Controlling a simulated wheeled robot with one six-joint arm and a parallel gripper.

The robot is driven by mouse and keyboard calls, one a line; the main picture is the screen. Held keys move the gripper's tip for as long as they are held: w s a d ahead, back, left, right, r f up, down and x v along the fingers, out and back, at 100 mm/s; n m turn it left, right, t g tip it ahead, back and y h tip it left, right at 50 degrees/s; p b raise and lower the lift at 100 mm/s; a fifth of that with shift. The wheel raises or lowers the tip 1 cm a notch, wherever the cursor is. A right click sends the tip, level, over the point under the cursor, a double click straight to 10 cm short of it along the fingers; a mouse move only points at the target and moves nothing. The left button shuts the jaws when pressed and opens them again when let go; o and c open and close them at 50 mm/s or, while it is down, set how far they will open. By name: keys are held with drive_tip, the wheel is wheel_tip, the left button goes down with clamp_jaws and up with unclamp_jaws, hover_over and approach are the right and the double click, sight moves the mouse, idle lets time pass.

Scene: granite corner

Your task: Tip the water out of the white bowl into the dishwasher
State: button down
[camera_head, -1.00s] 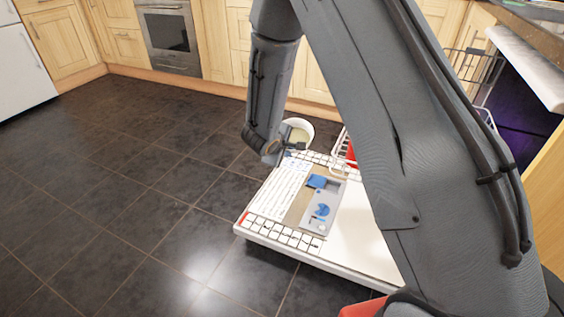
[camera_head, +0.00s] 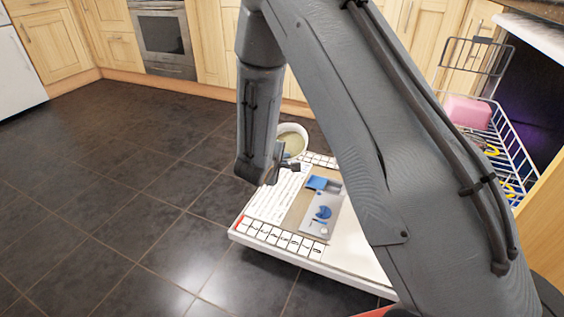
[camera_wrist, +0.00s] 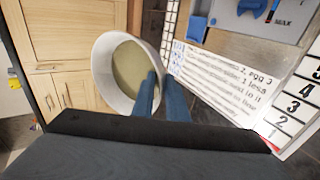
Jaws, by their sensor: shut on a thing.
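The white bowl (camera_head: 293,128) is in the air beyond the open dishwasher door (camera_head: 345,236). In the wrist view the bowl (camera_wrist: 103,72) holds murky yellow-green liquid (camera_wrist: 130,68). My gripper (camera_wrist: 160,88) is shut on the bowl's near right rim with its two blue fingers. In the head view my gripper (camera_head: 287,166) is partly hidden by its own wrist. The dishwasher's dark cavity (camera_head: 525,90) is at the right, with a wire rack (camera_head: 518,150) pulled out. My arm hides part of the rack.
The rack carries a pink block (camera_head: 467,112) and several yellow pieces. A detergent dispenser (camera_head: 317,204) and printed tiles lie on the lowered door's inner face. Wooden cabinets (camera_head: 110,38) and an oven (camera_head: 162,38) line the back. The tiled floor (camera_head: 110,180) at left is clear.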

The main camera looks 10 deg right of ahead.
drive_tip(key=f+b, duration=0.1)
drive_tip(key=b, duration=0.1)
drive_tip(key=f+t+h+b, duration=0.1)
drive_tip(key=f, duration=0.1)
drive_tip(key=shift+w+d+t+b, duration=0.1)
drive_tip(key=shift+w+t+b, duration=0.1)
drive_tip(key=shift+t+b, duration=0.15)
drive_tip(key=shift+d+f+b, duration=0.1)
drive_tip(key=shift+f+b, duration=0.05)
drive_tip(key=shift+b, duration=0.6)
idle(0.3)
drive_tip(key=shift+t, duration=0.25)
drive_tip(key=shift+w+d+f+t+h+b, duration=0.3)
drive_tip(key=shift+t+h+b, duration=0.45)
drive_tip(key=shift+b, duration=1.05)
drive_tip(key=shift+w+r, duration=0.1)
drive_tip(key=shift+w+f+h+b, duration=0.1)
drive_tip(key=shift+f+h+b, duration=0.15)
drive_tip(key=shift+b, duration=0.35)
drive_tip(key=shift+d+r+t, duration=0.1)
drive_tip(key=shift+r+t, duration=0.05)
drive_tip(key=shift+t, duration=0.2)
drive_tip(key=shift+w+d+f+t+h+b, duration=0.2)
drive_tip(key=shift+w+f+t+h+b, duration=0.3)
drive_tip(key=shift+b, duration=1.1)
